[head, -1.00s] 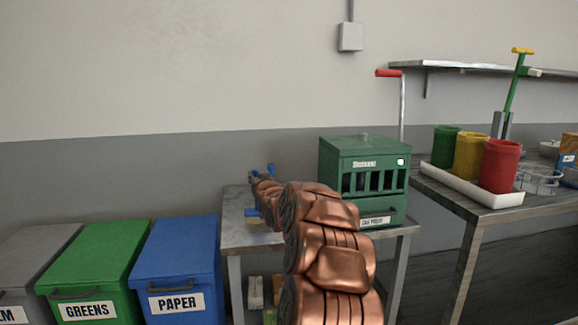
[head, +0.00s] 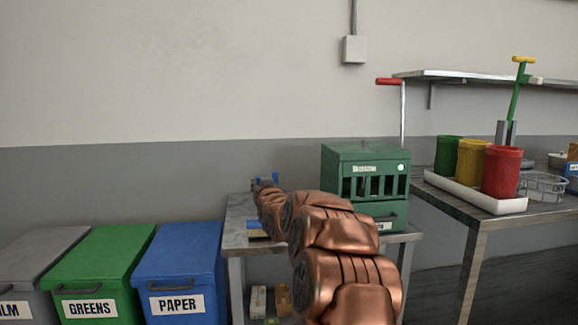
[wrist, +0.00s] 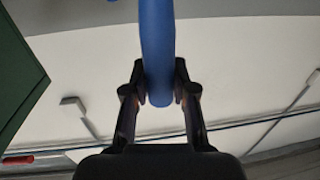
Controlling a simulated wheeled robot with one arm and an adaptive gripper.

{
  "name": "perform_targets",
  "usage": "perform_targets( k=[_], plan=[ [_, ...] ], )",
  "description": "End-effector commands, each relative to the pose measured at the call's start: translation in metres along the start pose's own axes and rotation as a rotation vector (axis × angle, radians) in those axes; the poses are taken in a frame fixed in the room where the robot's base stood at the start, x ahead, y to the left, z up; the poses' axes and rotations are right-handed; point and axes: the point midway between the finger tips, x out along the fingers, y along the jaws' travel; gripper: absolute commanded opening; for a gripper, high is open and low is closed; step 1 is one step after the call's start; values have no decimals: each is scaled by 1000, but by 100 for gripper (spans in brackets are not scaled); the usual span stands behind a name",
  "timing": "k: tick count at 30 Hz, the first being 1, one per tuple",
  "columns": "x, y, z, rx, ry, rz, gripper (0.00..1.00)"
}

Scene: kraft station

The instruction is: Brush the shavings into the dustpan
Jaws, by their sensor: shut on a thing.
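My gripper (wrist: 159,90) is shut on a blue handle-like bar (wrist: 157,45), which runs upward out of the wrist view. Its working end is out of that view, so I cannot tell its full shape. In the head view, my gripper (head: 266,182) is small at the far end of my copper arm, above the grey metal table (head: 237,240), with blue bits showing around it. A blue and yellowish item (head: 257,232) lies low on the table, partly hidden by my arm; I cannot tell whether it is the dustpan or the brush. I can make out no shavings.
A green slotted cabinet (head: 365,155) stands on the table right of my arm. Blue (head: 178,265), green (head: 98,270) and grey (head: 35,260) bins stand at left. A right-hand table (head: 480,220) holds a white tray (head: 470,197) with coloured cups. The wall is behind.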

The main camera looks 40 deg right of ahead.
Motion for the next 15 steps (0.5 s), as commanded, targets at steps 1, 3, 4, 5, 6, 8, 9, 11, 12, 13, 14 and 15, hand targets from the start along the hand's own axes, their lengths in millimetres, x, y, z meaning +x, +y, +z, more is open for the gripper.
perform_targets(
  k=[1, 3, 4, 5, 6, 8, 9, 11, 12, 13, 14, 15],
  plan=[
    [-1, 0, -15, 0, 10, 0, 0],
    [-1, 0, -20, 0, 9, 1, 0],
    [-1, 0, -23, 0, 8, 1, 0],
    [-1, 0, -26, 0, 8, 1, 0],
    [-1, 0, -30, 0, 8, 1, 0],
    [-1, 0, -35, -1, 8, 1, 0],
    [-1, 0, -39, -1, 8, 0, 0],
    [-1, -1, -45, -1, 9, 0, 0],
    [-1, -1, -49, -1, 10, -1, 0],
    [-1, -2, -51, -1, 10, -1, 0],
    [-1, -2, -54, -1, 10, -2, 0],
    [-1, -3, -58, -1, 11, -3, 0]
  ],
)
